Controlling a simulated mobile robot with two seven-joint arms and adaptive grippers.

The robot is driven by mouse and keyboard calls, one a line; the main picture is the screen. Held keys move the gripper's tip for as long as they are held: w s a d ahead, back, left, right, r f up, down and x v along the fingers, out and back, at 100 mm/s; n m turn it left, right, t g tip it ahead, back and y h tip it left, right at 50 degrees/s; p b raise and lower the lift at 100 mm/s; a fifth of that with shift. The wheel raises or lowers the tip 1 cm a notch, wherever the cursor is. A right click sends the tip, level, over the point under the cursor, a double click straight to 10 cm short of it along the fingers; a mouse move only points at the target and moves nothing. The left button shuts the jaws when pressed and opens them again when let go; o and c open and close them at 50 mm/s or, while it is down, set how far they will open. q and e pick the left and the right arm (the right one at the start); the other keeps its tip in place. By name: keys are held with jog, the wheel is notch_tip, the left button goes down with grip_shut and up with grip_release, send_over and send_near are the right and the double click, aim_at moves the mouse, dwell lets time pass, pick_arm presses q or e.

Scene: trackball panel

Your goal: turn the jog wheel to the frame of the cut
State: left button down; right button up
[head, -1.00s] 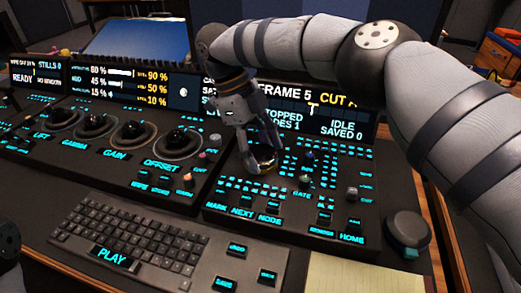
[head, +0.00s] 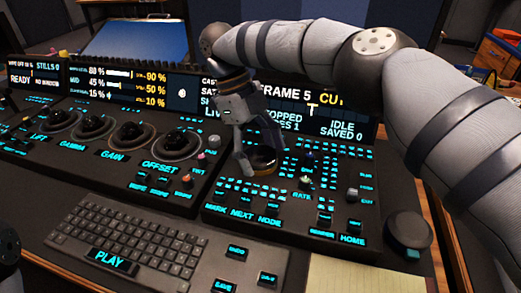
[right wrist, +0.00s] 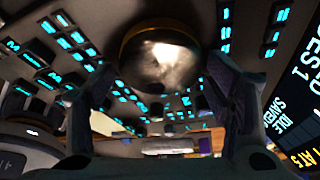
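The jog wheel (head: 263,158) is a dark round disc with a brass rim on the right part of the panel. It fills the upper middle of the right wrist view (right wrist: 160,58), with a shiny, blurred reflection on its face. My right gripper (head: 260,150) reaches down over it. In the wrist view its two fingers (right wrist: 165,88) are spread, one on each side of the wheel, with visible gaps to the rim. The display (head: 310,108) reads FRAME 5 and a yellow CUT, whose number is cut off by my right arm.
Lit buttons and small knobs crowd around the wheel. Several trackballs (head: 177,140) stand to the left. A keyboard (head: 130,232) and a notepad (head: 345,280) lie in front. A larger round knob (head: 407,230) stands at the right edge of the panel.

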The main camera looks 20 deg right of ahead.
aim_at(260, 155)
notch_tip(260, 155, up, 10)
dwell(0.6)
